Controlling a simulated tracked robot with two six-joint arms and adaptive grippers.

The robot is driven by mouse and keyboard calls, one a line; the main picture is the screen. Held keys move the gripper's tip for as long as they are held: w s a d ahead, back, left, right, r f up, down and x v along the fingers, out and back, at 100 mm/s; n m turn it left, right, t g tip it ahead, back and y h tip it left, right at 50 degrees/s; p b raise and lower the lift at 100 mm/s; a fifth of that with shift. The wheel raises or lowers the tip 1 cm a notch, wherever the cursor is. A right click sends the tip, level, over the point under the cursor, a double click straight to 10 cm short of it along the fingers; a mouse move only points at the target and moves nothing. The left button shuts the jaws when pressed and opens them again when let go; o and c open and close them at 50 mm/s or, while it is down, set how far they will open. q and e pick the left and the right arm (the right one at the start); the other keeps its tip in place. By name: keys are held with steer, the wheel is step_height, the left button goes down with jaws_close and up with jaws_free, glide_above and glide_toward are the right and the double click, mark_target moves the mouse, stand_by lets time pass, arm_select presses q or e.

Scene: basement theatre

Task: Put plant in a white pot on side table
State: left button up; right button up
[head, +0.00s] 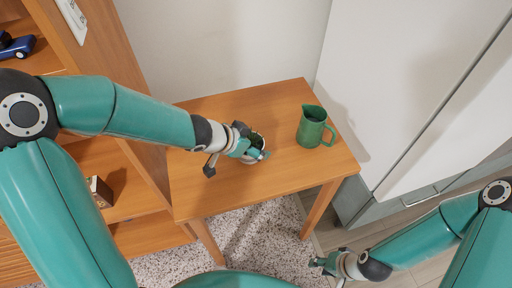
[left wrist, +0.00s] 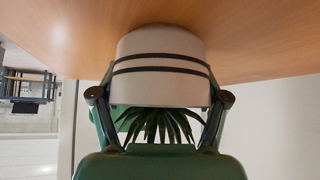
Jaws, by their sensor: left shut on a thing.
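The plant in a white pot (left wrist: 160,62) shows upside down in the left wrist view, with two dark bands around the pot and green spiky leaves (left wrist: 160,125). Its base is at or very near the wooden surface of the side table (head: 240,188); I cannot tell if they touch. My left gripper (left wrist: 160,98) is shut on the pot, one finger on each side. In the head view my left gripper (head: 254,150) is over the table and hides most of the pot. My right gripper (head: 335,262) is low at the bottom right, away from the table; its fingers are too small to judge.
A green pitcher (head: 312,127) stands on the table to the right of the pot. A wooden shelf unit (head: 122,105) is at the left with a dark blue toy car (head: 18,47). A white cabinet (head: 405,75) stands at the right. The table's front left is clear.

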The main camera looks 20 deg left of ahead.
arm_select(q)
steer(key=shift+f, duration=0.1)
steer(key=o, duration=1.3)
steer(key=shift+o, duration=0.2)
steer(key=shift+s+a+r+p, duration=0.1)
steer(key=shift+s+r+p, duration=0.05)
steer(key=shift+r+p, duration=0.35)
steer(key=p+v, duration=0.8)
steer(key=v, duration=0.3)
steer(key=shift+s, duration=0.2)
